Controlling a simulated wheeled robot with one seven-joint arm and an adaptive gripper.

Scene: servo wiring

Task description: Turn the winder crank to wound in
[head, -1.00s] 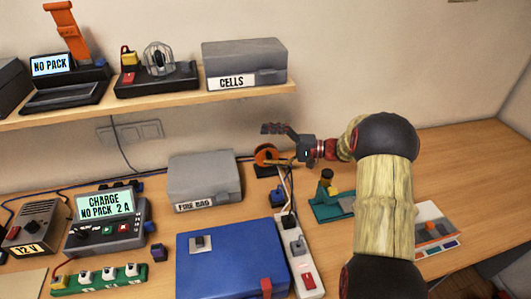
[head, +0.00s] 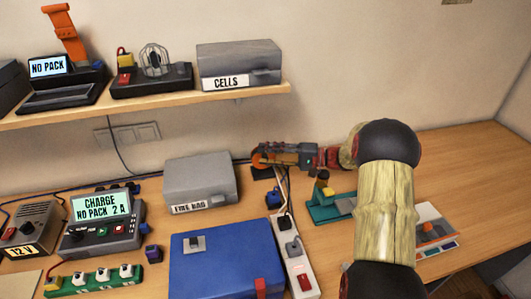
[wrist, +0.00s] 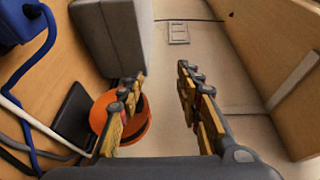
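The winder is an orange reel (head: 258,160) on a dark base (head: 262,173) at the back of the bench, near the wall. It also shows in the wrist view as an orange drum (wrist: 134,126), partly behind one finger. My gripper (head: 262,150) reaches in from the right, level with the reel and overlapping it in the head view. In the wrist view my gripper (wrist: 162,77) is open, with nothing visible between its fingers. The left finger lies over the reel; I cannot tell whether it touches. The crank handle cannot be made out behind the fingers.
The grey fire bag box (head: 200,183) stands left of the winder. A power strip (head: 298,262) with cables lies in front, beside a blue case (head: 225,265). A teal stand (head: 328,207) is to the right. A shelf (head: 150,103) overhangs the back left.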

